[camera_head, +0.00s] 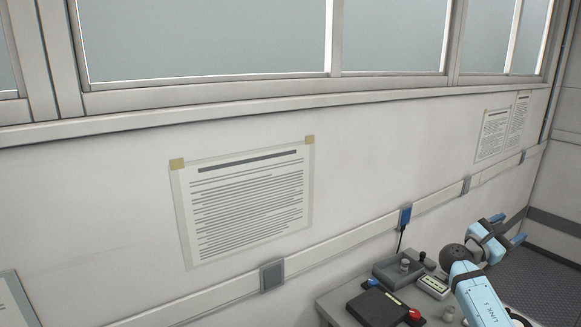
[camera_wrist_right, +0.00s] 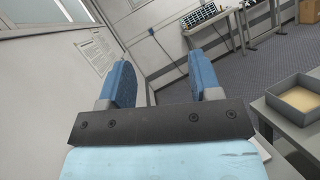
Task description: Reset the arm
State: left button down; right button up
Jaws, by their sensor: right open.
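My right arm, light blue with a dark joint, comes in at the bottom right of the head view. Its right gripper (camera_head: 508,229) is open and empty, with blue fingers held out in the air beyond the table's right side. In the right wrist view the two blue fingers of the right gripper (camera_wrist_right: 160,80) stand wide apart with nothing between them. My left gripper is in neither view.
A grey table (camera_head: 335,300) stands against the wall at the bottom right. In the wrist view a bin with a tan inside (camera_wrist_right: 298,100) stands at right. Open floor (camera_wrist_right: 232,75) lies beyond.

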jog(key=w+a+f+m+t+y, duration=0.3)
jog(key=w+f+m+t+y, duration=0.15)
jog(key=w+t+y, duration=0.45)
jog(key=w+a+m+t+y, duration=0.3)
jog(key=a+m+t+y, duration=0.2)
jog(key=a+m+y, duration=0.5)
jog(key=s+a+f+n+g+y, duration=0.1)
jog(key=s+a+f, duration=0.25)
jog(key=f, duration=0.25)
jog(key=s+a+f+n+g+y, duration=0.1)
jog(key=s+a+f, duration=0.1)
jog(key=s+f, duration=0.3)
jog(key=s+a+f+g+y, duration=0.1)
jog(key=s+a+f, duration=0.3)
jog(key=s+f, duration=0.15)
jog(key=s+a+f+g, duration=0.1)
jog(key=s+a+f, duration=0.2)
jog(key=s+f, duration=0.3)
jog(key=s+a+f+g, duration=0.1)
jog(key=s+a+f, duration=0.2)
jog(key=s, duration=0.6)
jog(key=s+a+f+g+y, duration=0.1)
jog(key=s+a+f, duration=0.2)
jog(key=s, duration=0.7)
jog(key=s+a+f+m+g+y, duration=0.1)
jog(key=s+a+f, duration=0.2)
jog(key=s, duration=0.7)
jog(key=shift+a, duration=1.05)
